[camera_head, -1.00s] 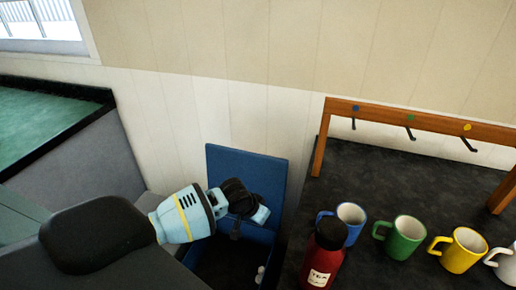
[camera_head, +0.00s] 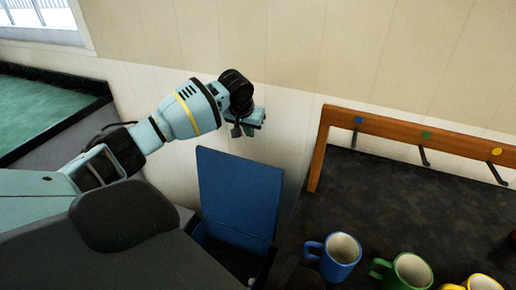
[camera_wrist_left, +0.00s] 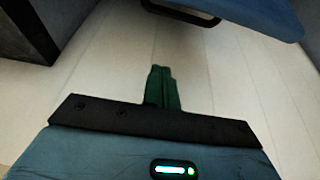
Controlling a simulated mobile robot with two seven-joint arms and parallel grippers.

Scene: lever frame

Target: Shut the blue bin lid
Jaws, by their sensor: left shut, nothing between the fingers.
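The blue bin lid (camera_head: 240,195) stands raised, nearly upright, beside the dark counter in the head view. Below it the bin's dark inside (camera_head: 225,258) shows, partly hidden by my arm. My left gripper (camera_head: 257,119) is above the lid's top edge, against the pale wall in the picture, apart from the lid. In the left wrist view its green fingers (camera_wrist_left: 161,72) are together and empty. A blue panel (camera_wrist_left: 265,12), likely the lid, shows at the top right there. My right gripper is not in view.
On the dark counter (camera_head: 375,205) right of the bin are a blue mug (camera_head: 336,259), a green mug (camera_head: 408,273) and a yellow mug (camera_head: 484,284). A wooden hook rail (camera_head: 400,134) stands behind them. A green-topped surface (camera_head: 45,110) is at left.

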